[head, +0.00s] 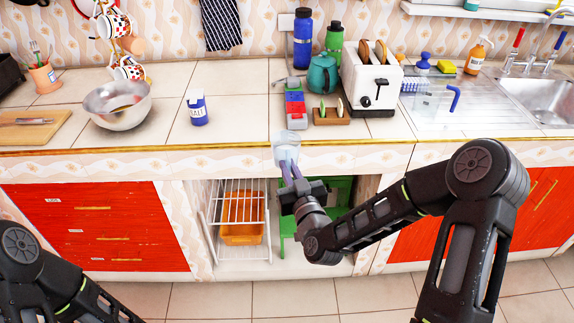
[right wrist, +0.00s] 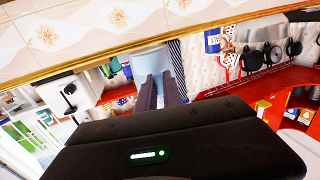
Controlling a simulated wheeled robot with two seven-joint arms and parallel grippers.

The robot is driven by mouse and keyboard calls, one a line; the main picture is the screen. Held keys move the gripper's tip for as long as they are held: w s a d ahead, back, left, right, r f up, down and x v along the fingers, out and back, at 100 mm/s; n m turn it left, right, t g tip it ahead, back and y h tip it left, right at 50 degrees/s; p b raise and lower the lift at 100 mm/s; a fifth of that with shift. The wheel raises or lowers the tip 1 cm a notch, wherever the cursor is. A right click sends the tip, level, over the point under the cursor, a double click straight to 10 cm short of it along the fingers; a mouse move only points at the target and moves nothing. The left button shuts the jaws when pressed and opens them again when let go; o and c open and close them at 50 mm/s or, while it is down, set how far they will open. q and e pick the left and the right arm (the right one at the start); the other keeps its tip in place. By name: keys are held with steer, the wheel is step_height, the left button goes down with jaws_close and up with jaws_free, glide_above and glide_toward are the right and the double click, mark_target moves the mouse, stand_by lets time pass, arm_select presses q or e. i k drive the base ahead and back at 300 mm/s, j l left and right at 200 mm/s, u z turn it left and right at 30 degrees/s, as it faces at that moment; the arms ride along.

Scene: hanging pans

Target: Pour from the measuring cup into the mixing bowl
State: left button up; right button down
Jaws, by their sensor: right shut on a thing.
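The clear measuring cup (head: 286,146) is in my right gripper (head: 288,170), in front of the counter's front edge. The gripper is shut on it. In the right wrist view the pale cup (right wrist: 150,59) shows between and beyond the fingertips of my right gripper (right wrist: 161,88). I cannot tell what is in the cup. The metal mixing bowl (head: 112,119) stands upright on the counter at the left, well apart from the cup.
A blue and white salt container (head: 197,108) stands on the counter between bowl and cup. A mug tree (head: 128,45) stands behind the bowl, a cutting board (head: 32,127) left of it. A white toaster (head: 372,82) and teal teapot (head: 322,74) stand right. The counter front between is clear.

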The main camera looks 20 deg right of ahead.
mark_target(121, 105)
steer(key=u, duration=1.35)
steer(key=i+j, duration=0.1)
steer(key=i, duration=0.85)
